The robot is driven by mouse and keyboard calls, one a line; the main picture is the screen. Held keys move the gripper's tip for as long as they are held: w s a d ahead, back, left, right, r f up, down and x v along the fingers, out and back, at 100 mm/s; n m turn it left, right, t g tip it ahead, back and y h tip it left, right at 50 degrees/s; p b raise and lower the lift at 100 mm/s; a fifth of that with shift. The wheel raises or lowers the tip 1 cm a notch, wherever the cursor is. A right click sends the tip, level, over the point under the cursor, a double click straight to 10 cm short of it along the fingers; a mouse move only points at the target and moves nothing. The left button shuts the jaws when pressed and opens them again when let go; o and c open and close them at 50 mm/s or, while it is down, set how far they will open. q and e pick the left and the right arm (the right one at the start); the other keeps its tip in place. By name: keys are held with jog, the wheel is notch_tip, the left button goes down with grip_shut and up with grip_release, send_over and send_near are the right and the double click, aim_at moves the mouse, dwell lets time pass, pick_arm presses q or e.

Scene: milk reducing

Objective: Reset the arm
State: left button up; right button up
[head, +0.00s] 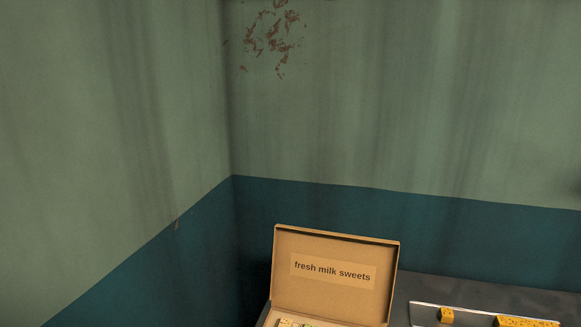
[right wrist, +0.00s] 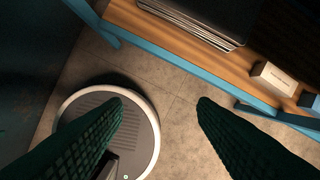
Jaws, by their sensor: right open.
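My right gripper (right wrist: 160,105) shows in the right wrist view as two dark green textured fingers. They stand wide apart with nothing between them, above the tiled floor (right wrist: 172,75). Part of my round base (right wrist: 145,110) shows below the left finger. Neither arm shows in the head view, and my left gripper is in neither view.
In the head view, an open cardboard box (head: 335,297) labelled "fresh milk sweets" stands on a dark surface (head: 430,287), beside a pale tray (head: 480,320) with yellow pieces. A wooden shelf (right wrist: 185,40) with blue rails carries a dark stack (right wrist: 205,15) and a small box (right wrist: 273,78).

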jog(key=s+d+f, duration=0.1)
jog(key=s+f, duration=0.8)
jog(key=f, duration=0.2)
jog(key=s+d+f+g+b, duration=0.1)
jog(key=s+d+f, duration=0.1)
jog(key=s+f, duration=0.7)
notch_tip(320, 180, down, 2)
jog(key=shift+f+g, duration=0.25)
jog(key=shift+g, duration=0.05)
jog(key=shift+d, duration=0.1)
